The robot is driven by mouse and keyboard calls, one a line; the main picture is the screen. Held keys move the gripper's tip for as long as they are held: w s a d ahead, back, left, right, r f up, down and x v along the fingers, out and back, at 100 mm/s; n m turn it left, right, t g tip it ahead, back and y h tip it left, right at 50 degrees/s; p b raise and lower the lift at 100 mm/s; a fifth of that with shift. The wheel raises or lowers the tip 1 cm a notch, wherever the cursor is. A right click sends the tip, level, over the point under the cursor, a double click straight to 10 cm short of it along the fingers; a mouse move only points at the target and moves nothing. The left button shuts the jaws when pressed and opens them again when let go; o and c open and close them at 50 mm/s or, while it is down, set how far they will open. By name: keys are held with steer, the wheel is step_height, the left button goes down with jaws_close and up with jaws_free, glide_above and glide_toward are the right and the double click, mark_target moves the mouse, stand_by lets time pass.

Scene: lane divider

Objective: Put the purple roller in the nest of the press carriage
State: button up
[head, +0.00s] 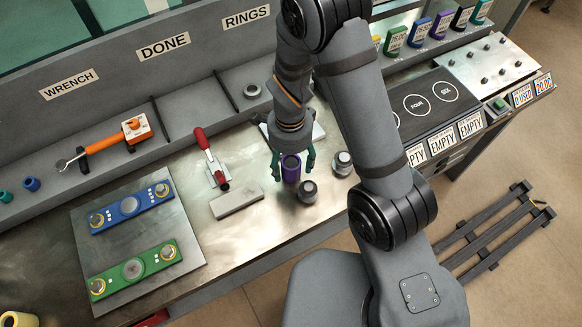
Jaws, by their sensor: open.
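The purple roller (291,170) stands upright on the metal bench top, in the middle of the head view. My gripper (292,168) is over it, pointing down, with its teal fingers open. One finger shows on each side of the roller, with its top between them; I cannot tell whether they touch it. I cannot make out the press carriage or its nest for certain. A pale plate-like part behind my gripper is mostly hidden by the wrist and arm.
Two grey cylinders (308,191) stand close to the right of the roller. A red-handled clamp (205,145) and a grey block (237,200) lie to the left. A plate with blue and green bars (185,258) is at front left. Bins labelled WRENCH, DONE and RINGS line the back.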

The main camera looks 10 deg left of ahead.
steer(key=shift+c, duration=0.3)
steer(key=c, duration=1.4)
steer(key=shift+r, duration=0.1)
